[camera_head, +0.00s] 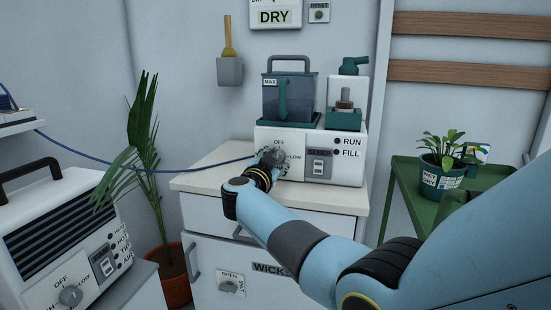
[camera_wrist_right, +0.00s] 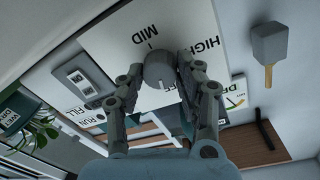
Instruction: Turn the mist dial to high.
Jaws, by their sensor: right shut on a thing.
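The mist dial (camera_wrist_right: 158,70) is a grey round knob on the white front of the humidifier (camera_head: 346,163). In the wrist view the labels MID and HIGH stand beside it, with another label partly hidden by my finger. In the head view OFF shows above the dial and LOW to its right. My right gripper (camera_head: 270,160) is at the dial, its two fingers (camera_wrist_right: 160,76) shut on the knob from opposite sides. I cannot tell for certain which label the dial points to. My left gripper is out of view.
The humidifier, with a teal tank (camera_head: 296,98) and a pump bottle (camera_head: 350,66), stands on a white cabinet (camera_head: 208,177). A white heater (camera_head: 58,225) with its own dial is at the left. A potted plant (camera_head: 443,176) stands on a green cart (camera_head: 404,172) at the right.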

